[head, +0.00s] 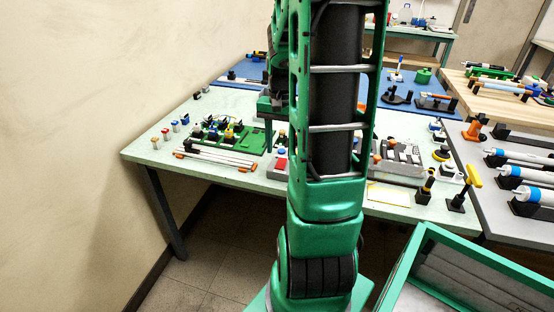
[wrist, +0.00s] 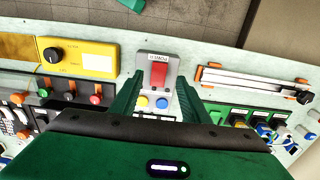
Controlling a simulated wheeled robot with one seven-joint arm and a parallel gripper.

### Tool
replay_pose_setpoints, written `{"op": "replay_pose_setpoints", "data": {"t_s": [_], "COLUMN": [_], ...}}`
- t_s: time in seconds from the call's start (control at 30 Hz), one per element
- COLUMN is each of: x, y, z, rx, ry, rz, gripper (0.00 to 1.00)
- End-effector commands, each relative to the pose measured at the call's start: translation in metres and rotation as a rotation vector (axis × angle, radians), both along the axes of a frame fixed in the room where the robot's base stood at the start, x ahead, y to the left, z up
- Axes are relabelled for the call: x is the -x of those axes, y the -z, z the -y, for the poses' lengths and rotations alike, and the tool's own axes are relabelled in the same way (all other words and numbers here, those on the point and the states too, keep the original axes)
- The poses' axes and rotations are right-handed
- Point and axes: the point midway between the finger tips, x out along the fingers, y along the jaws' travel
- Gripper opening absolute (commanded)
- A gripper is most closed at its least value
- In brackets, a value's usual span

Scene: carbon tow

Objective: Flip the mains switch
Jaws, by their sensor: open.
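The mains switch is a grey box with a red rocker (wrist: 158,74) and upside-down lettering, at the upper middle of the wrist view. In the head view its red part (head: 281,164) shows just left of my arm. My gripper (wrist: 155,100) is open, with one green finger on each side of the lower part of the switch in the picture. Nothing is between the fingertips in its grip. I cannot tell the height of the fingertips above the switch. In the head view my arm hides much of the gripper and the area right of the switch.
Yellow and blue round buttons (wrist: 162,103) show below the rocker. A yellow box with a black knob (wrist: 80,58) stands left in the wrist view. A white rail with orange ends (wrist: 255,83) and green modules (wrist: 237,115) lie right. The pale bench (head: 150,148) has a free front edge.

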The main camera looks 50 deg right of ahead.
Motion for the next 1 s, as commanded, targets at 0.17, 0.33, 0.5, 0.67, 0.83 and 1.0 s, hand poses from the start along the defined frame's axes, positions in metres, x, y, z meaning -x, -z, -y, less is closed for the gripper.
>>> {"op": "replay_pose_setpoints", "data": {"t_s": [0.17,0.33,0.5,0.67,0.83,1.0], "x": [0.001,0.001,0.000,0.000,0.000,0.000], "y": [0.029,0.045,0.050,0.050,0.050,0.050], "z": [0.000,0.000,0.000,0.000,0.000,0.000], "rx": [-0.001,-0.001,0.001,0.001,0.001,0.001], "ry": [0.001,0.001,0.000,0.000,0.000,0.000], "rz": [-0.002,-0.001,-0.001,-0.001,-0.001,0.000], "gripper": [0.42,0.42,0.42,0.42,0.16,0.01]}}
